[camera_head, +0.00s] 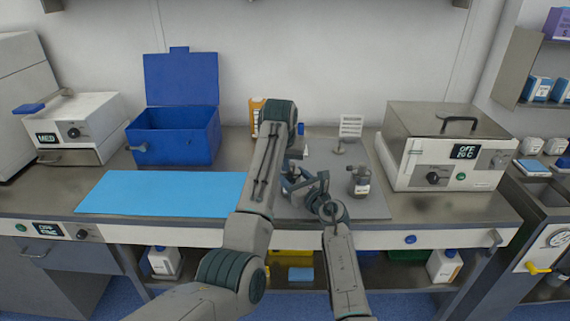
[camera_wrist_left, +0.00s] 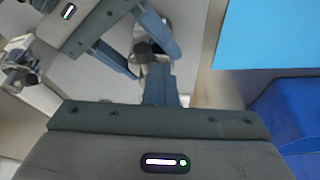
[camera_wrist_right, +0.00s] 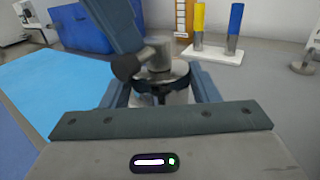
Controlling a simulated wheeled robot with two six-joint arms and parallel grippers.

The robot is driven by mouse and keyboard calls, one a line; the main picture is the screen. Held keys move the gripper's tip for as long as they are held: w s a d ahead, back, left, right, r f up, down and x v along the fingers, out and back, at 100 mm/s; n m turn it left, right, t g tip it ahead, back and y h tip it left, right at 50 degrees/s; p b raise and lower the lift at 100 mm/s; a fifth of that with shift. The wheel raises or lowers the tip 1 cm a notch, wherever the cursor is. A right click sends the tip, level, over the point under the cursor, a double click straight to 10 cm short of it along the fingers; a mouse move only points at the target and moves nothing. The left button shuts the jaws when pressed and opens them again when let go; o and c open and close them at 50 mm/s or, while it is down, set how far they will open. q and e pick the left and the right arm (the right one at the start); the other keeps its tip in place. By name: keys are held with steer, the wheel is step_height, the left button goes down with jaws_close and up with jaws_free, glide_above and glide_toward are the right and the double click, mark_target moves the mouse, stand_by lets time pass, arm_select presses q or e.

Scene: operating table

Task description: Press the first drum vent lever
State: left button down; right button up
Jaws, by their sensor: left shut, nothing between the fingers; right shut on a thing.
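A small metal drum with a silver cap (camera_wrist_right: 158,55) stands between the two fingers of my right gripper (camera_wrist_right: 160,92), which is shut on it. A dark knob-like part, possibly the vent lever, shows at the cap's left side. My left gripper (camera_wrist_left: 157,85) is shut and empty, with its fingers directed at the drum's top. In the right wrist view its fingers come down from the upper left, close to the cap; I cannot tell whether they touch. In the head view the grippers mostly hide the held drum.
The grey mat (camera_head: 376,207) lies under the drums. A blue mat (camera_head: 160,193) and an open blue box (camera_head: 175,146) are at left. A boxy heater (camera_head: 440,150) stands at right. Yellow and blue cylinders stand in a white holder (camera_wrist_right: 205,54) behind.

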arm_select(q)
steer(key=w+a, duration=0.3)
steer(key=s+d+r, duration=0.2)
steer(key=s+r, duration=0.1)
steer(key=r, duration=0.7)
steer(key=shift+d, duration=0.3)
steer(key=c, duration=2.2)
jaws_free()
steer(key=c, duration=1.5)
jaws_free()
steer(key=shift+w+a, duration=0.1)
steer(key=shift+a, duration=0.05)
steer(key=shift+o, duration=0.7)
steer(key=shift+w+a+r+g, duration=0.1)
steer(key=shift+w+a+g, duration=0.1)
steer(key=shift+g, duration=0.3)
step_height(320, 180, down, 10)
steer(key=s+m+g+h, duration=0.1)
steer(key=g+h, duration=0.1)
steer(key=g, duration=0.1)
steer(key=shift+g, duration=0.4)
steer(key=shift+s+a+r, duration=0.1)
steer(key=shift+c, duration=0.5)
